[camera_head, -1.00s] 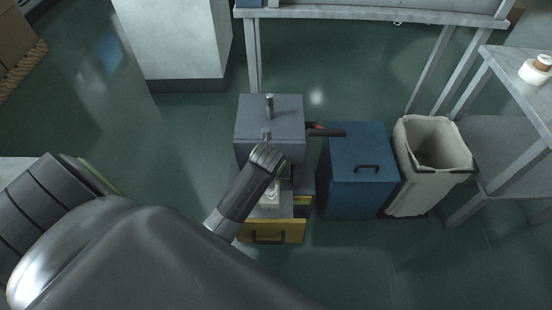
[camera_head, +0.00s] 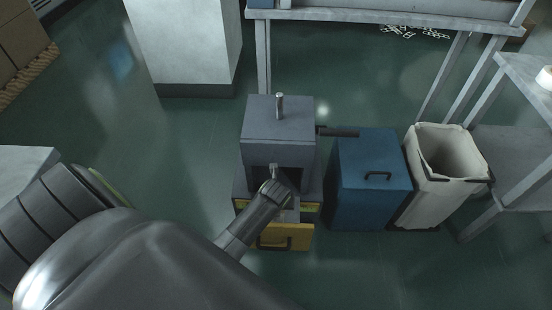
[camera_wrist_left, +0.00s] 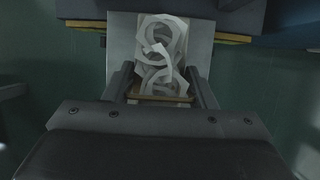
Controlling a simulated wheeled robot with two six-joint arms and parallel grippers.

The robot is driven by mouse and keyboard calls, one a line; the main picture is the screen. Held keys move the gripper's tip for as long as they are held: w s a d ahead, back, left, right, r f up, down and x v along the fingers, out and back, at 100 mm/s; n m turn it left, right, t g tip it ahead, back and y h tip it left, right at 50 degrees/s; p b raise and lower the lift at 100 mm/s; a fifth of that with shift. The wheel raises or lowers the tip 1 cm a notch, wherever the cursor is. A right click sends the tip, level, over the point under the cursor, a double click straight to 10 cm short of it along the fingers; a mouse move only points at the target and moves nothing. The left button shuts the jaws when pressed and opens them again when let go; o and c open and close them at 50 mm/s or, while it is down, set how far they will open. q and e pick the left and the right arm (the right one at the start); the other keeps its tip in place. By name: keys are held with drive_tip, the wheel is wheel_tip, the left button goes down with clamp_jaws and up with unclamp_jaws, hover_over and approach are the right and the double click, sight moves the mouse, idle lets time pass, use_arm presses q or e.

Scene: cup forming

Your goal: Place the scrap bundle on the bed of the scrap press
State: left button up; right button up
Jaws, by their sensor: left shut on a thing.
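The scrap press (camera_head: 278,128) is a grey block with a dark front opening and a yellow drawer (camera_head: 285,238) below, in the middle of the head view. My left wrist is in front of the opening, and my fingers are mostly hidden there. In the left wrist view, my left gripper (camera_wrist_left: 160,78) is shut on the scrap bundle (camera_wrist_left: 160,45), a block of pale curled strips with a brown lower edge. A pale plate (camera_wrist_left: 120,40), apparently the press bed, shows behind the bundle. I cannot tell whether the bundle touches it. My right gripper is not in view.
A lever (camera_head: 338,132) sticks out to the right of the press. A blue bin (camera_head: 370,175) and a pale open bin (camera_head: 445,165) stand right of it. A grey table (camera_head: 385,15) is behind. The floor left of the press is clear.

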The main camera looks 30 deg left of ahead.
use_arm(q)
wheel_tip(320, 180, down, 3)
drive_tip(key=shift+r+b, duration=0.1)
drive_tip(key=shift+b, duration=0.3)
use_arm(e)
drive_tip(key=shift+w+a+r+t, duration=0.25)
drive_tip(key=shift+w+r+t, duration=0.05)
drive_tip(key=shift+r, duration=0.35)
use_arm(q)
drive_tip(key=o, duration=1.2)
drive_tip(key=shift+c, duration=0.2)
